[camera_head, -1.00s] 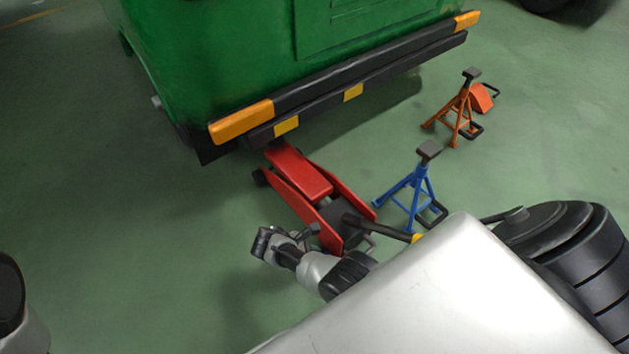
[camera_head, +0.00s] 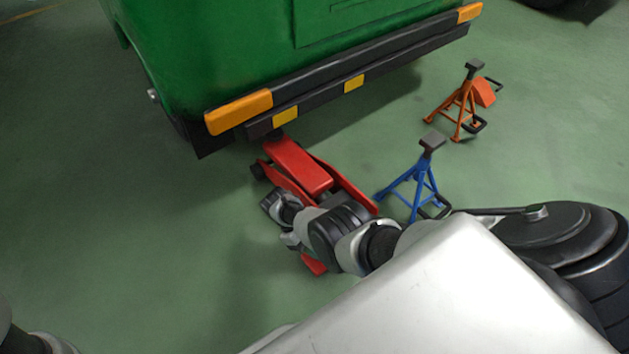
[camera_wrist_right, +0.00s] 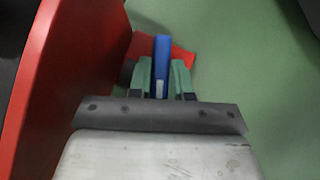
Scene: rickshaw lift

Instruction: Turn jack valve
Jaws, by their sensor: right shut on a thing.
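The red floor jack (camera_head: 300,170) stands on the floor with its far end under the green vehicle's bumper. My right arm covers most of its near end in the head view. In the right wrist view a blue bar (camera_wrist_right: 162,50), which looks like the jack valve, stands between the green fingers of my right gripper (camera_wrist_right: 162,72). The fingers are shut on it. The jack's red side (camera_wrist_right: 70,80) rises close at the left of that view. My left gripper is not in view; only a piece of my left arm shows at the lower left.
The green vehicle (camera_head: 215,55) with its black bumper (camera_head: 315,102) fills the top. A blue jack stand (camera_head: 420,180) stands right of the jack, and an orange jack stand (camera_head: 465,105) farther back. The green floor at the left is clear.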

